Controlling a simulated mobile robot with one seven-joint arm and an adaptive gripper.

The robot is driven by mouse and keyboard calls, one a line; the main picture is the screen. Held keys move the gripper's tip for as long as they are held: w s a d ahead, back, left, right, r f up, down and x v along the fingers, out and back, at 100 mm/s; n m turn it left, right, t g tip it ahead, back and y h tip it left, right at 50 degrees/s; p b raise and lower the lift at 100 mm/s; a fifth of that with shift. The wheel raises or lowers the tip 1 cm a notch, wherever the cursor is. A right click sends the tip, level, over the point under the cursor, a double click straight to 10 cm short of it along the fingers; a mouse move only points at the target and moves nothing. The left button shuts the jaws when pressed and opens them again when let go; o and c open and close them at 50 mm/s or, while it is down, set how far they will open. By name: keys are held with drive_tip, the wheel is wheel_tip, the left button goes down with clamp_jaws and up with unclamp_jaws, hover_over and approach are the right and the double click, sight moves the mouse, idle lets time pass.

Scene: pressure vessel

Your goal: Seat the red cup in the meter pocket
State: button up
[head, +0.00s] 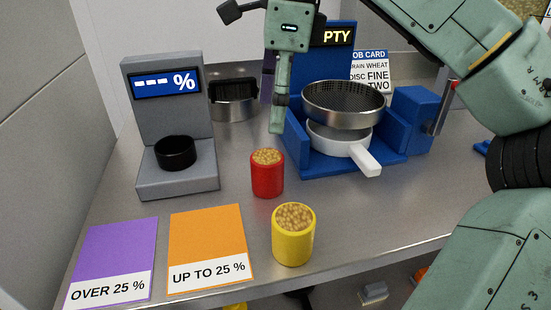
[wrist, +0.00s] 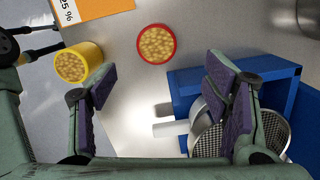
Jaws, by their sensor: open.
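The red cup (head: 267,180), full of tan grains, stands upright on the metal bench. In the wrist view the red cup (wrist: 157,44) shows from above, beyond the fingertips. My gripper (wrist: 157,82) is open and empty, its purple-padded fingers wide apart. In the head view my gripper (head: 276,125) points down, above and behind the red cup, not touching it. The grey meter (head: 160,100) at the left shows dashes and a percent sign. Its pocket is a black round ring (head: 176,157) on the meter's base, and it looks empty.
A yellow cup (head: 293,243) of grains stands in front of the red one. A blue stand (head: 303,160) with a sieve (head: 343,108) and white-handled pan (head: 366,164) is at right. Purple (head: 113,250) and orange (head: 207,235) cards lie front left. Bench between red cup and meter is clear.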

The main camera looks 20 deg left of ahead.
hover_over(268, 157)
drive_tip(key=f, duration=0.4)
drive_tip(key=shift+w+d, duration=0.25)
drive_tip(key=shift+s+a+f, duration=0.1)
drive_tip(key=shift+a+f, duration=0.1)
drive_tip(key=shift+f, duration=1.35)
drive_tip(key=shift+s+a+f, duration=0.1)
drive_tip(key=shift+a+f, duration=0.05)
drive_tip(key=shift+f, duration=1.35)
drive_tip(key=shift+c, duration=0.3)
drive_tip(key=c, duration=1.2)
